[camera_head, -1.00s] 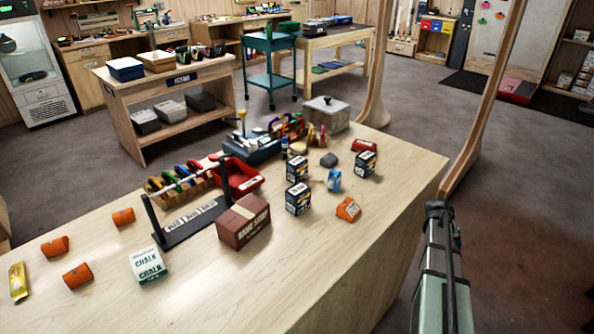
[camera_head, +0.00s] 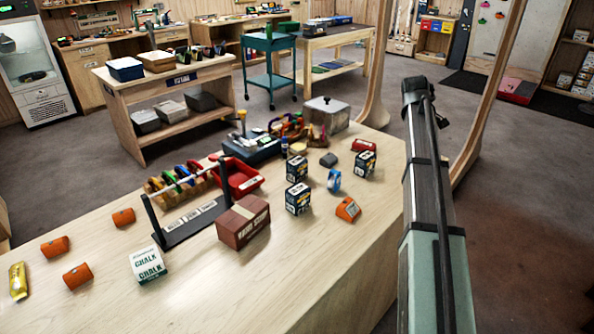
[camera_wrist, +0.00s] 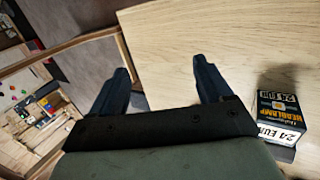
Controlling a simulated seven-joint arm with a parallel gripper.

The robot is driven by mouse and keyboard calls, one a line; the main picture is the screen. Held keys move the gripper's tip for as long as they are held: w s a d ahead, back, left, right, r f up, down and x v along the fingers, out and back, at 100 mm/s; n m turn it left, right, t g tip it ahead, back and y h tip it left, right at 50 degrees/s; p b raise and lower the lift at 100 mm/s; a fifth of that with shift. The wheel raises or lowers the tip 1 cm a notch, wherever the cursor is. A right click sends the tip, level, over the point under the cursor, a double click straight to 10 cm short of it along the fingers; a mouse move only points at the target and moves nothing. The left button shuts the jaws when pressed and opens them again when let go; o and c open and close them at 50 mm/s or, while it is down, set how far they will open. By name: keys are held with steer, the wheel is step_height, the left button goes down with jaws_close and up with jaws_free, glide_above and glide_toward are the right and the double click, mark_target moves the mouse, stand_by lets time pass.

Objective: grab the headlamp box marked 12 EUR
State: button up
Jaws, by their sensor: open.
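Three dark headlamp-style boxes with white labels stand on the wooden counter in the head view: a back one (camera_head: 297,169), a front one (camera_head: 298,199) and a right one (camera_head: 365,163). Their prices are too small to read there. In the wrist view, a dark headlamp box (camera_wrist: 281,112) marked 24 EUR stands at the right edge. I cannot tell which of the three it is, and no 12 EUR mark is readable. My gripper (camera_wrist: 163,78) is open and empty, left of that box, with its fingers apart over the counter edge and floor.
Close to the boxes are a blue tape-like item (camera_head: 334,180), an orange item (camera_head: 348,209), a grey block (camera_head: 328,159) and a red item (camera_head: 363,145). A brown box (camera_head: 243,222) stands left of them. The counter's front right is clear. A wooden post (camera_head: 487,95) rises beyond the counter.

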steer(key=w+a+r+n+g+y, duration=0.1)
steer(key=a+r+n+y, duration=0.15)
steer(key=a+n, duration=1.25)
steer(key=r+n+g+y, duration=0.1)
steer(key=n+g+y, duration=0.1)
steer(key=n, duration=0.2)
glide_above(298, 160)
steer(key=f, duration=0.4)
steer(key=a+f, duration=0.1)
steer(key=f, duration=0.2)
steer(key=shift+s+f, duration=0.1)
steer(key=shift+s, duration=0.1)
steer(key=shift+w+d+f, duration=0.1)
steer(key=shift+d+f, duration=0.05)
steer(key=shift+f, duration=0.9)
steer(key=shift+w+d+f, duration=0.1)
steer(key=shift+d+f, duration=0.05)
steer(key=shift+f, duration=0.85)
steer(key=shift+w+d+f, duration=0.1)
steer(key=shift+d+f, duration=0.05)
steer(key=shift+f, duration=0.9)
steer(key=c, duration=1.1)
